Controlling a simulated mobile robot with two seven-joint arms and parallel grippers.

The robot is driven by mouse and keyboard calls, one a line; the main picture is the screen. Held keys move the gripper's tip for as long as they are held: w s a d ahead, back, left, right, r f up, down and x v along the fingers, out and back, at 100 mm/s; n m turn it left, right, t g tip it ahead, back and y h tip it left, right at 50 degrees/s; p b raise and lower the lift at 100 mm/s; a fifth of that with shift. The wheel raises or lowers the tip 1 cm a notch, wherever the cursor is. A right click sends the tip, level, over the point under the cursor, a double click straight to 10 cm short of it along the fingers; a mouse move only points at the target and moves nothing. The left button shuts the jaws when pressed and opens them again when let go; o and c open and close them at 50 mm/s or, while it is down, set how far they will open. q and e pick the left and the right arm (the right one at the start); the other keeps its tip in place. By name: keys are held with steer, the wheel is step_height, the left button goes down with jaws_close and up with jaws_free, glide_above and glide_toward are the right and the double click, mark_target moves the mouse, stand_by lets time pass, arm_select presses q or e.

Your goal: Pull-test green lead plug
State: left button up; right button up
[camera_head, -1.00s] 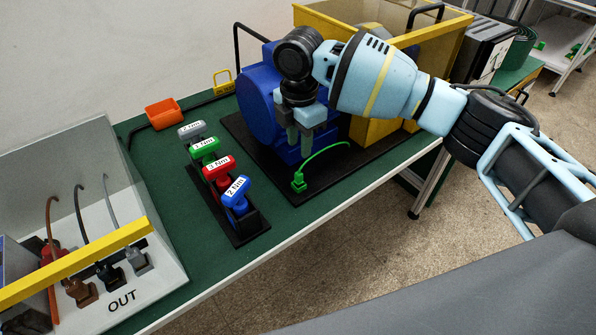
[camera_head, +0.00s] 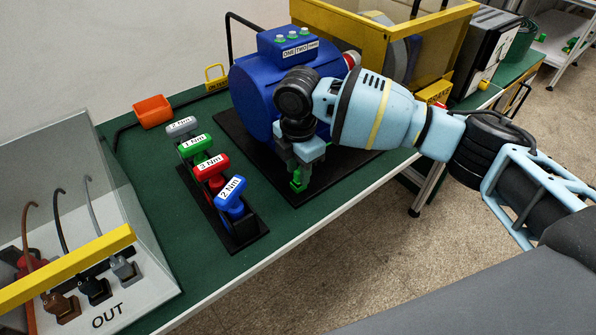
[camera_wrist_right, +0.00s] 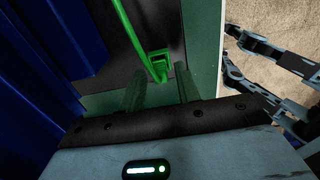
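The green lead plug (camera_head: 297,186) sits on the black base plate in front of the blue motor (camera_head: 262,100), and my right gripper (camera_head: 301,170) is right over it in the head view. In the right wrist view the plug (camera_wrist_right: 159,68) lies just beyond the two fingertips of the right gripper (camera_wrist_right: 162,88), in the gap between them. The fingers are apart and I see no clear contact. The green cable (camera_wrist_right: 130,32) curves up from the plug; in the head view it is hidden behind my arm. My left gripper is not in view.
Torque drivers in grey, green, red (camera_head: 211,168) and blue (camera_head: 231,193) stand in a black rack left of the base plate. An orange bin (camera_head: 153,111) is behind. The green table's front edge is close.

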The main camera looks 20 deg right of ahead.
jaws_close()
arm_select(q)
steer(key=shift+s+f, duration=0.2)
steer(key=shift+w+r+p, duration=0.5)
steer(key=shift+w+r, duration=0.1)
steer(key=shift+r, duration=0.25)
arm_select(e)
steer(key=shift+r, duration=0.15)
stand_by(6.4)
